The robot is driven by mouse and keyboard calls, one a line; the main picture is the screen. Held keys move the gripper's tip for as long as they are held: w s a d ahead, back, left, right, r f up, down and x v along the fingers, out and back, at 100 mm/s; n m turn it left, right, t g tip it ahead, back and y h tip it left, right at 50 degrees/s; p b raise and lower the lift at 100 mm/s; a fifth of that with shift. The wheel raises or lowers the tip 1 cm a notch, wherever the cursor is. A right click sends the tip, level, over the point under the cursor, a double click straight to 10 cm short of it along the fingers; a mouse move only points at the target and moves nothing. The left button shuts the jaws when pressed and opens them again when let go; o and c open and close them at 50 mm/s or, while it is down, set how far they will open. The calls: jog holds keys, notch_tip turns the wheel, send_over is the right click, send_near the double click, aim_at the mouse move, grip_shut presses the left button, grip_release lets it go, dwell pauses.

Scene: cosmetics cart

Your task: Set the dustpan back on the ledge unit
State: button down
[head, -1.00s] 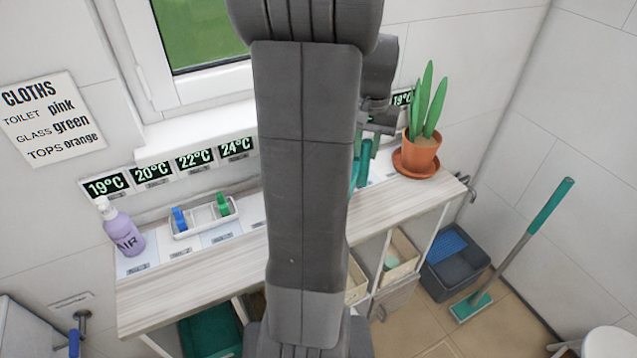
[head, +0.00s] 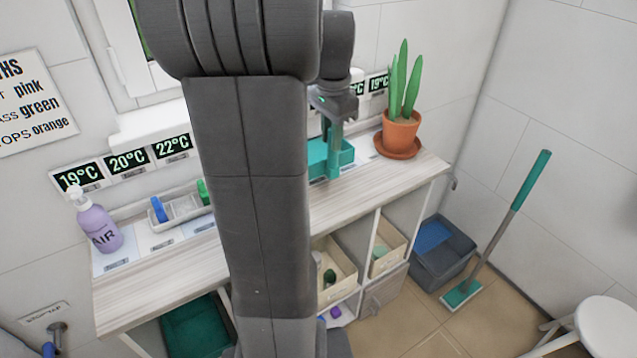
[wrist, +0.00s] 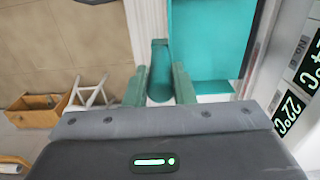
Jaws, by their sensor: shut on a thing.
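The dustpan (head: 343,158) is teal, with a box-like pan. In the head view it shows beside my arm, over the top of the ledge unit (head: 375,190), left of the potted plant. I cannot tell whether it touches the top. My gripper (head: 333,122) is above it, partly hidden by my arm. In the wrist view my gripper (wrist: 159,88) has its green fingers on either side of the dustpan's handle (wrist: 159,60), shut on it. The pan (wrist: 208,45) extends to the upper right there. My arm hides the middle of the ledge unit.
The potted plant (head: 400,135) stands close to the right of the dustpan. A purple spray bottle (head: 98,226) and a white tray (head: 183,212) with clips are on the left. A bucket (head: 440,255), a mop (head: 510,220) and a white stool (head: 605,325) are on the right.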

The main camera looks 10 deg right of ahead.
aim_at(331, 166)
notch_tip(331, 166, down, 8)
jog(key=shift+f, duration=0.25)
jog(key=c, duration=1.2)
grip_release()
jog(key=shift+f, duration=0.1)
notch_tip(331, 166, up, 12)
jog(key=shift+r, duration=0.15)
